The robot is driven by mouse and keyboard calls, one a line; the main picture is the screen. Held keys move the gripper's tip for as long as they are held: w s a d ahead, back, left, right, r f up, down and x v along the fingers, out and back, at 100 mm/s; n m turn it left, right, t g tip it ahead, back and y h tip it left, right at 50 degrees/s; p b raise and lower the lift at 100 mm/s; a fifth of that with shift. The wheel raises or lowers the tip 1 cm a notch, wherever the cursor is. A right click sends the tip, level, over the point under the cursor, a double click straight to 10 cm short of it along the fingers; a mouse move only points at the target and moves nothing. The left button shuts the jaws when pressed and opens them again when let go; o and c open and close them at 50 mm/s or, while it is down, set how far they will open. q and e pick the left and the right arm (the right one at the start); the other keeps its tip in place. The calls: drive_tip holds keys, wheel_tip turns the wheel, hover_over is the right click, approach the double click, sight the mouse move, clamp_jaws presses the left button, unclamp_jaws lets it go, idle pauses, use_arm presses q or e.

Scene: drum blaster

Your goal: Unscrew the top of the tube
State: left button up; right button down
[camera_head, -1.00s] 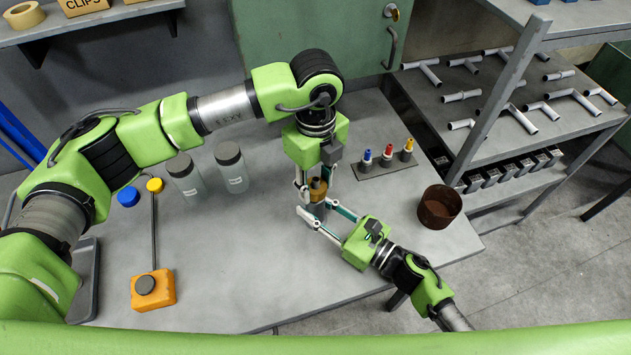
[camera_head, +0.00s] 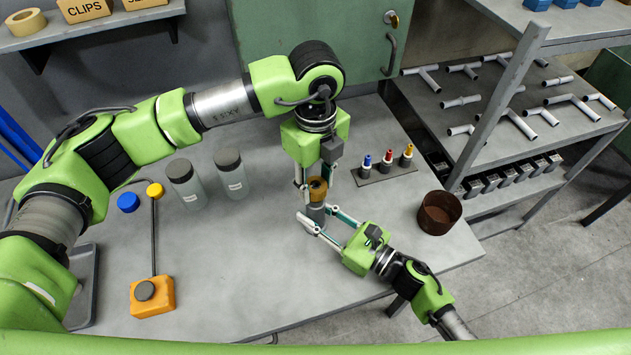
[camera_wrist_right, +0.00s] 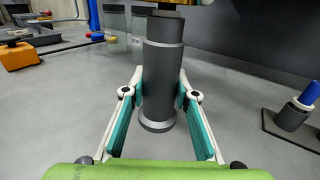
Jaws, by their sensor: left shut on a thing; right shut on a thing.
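The tube (camera_head: 316,214) stands upright on the grey table, a dark grey cylinder with a flared base; it fills the middle of the right wrist view (camera_wrist_right: 162,75). Its top (camera_head: 318,186) is an orange-brown cap with a dark opening. My left gripper (camera_head: 317,188) reaches down from above and is shut on this cap. My right gripper (camera_head: 325,220) comes in low from the right and is shut on the tube's body, one finger on each side (camera_wrist_right: 160,95). The cap is mostly cut off at the top edge of the right wrist view.
A rack (camera_head: 388,175) with blue, red and yellow topped pieces stands right of the tube. A brown bowl (camera_head: 439,209) is near the table's right edge. Two grey-lidded bottles (camera_head: 231,172) and an orange block tool (camera_head: 152,294) are left. The front middle is clear.

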use_arm(q)
drive_tip(key=shift+r, duration=1.95)
use_arm(e)
drive_tip(key=c, duration=1.5)
unclamp_jaws()
drive_tip(key=shift+d, duration=0.1)
drive_tip(key=v, duration=1.2)
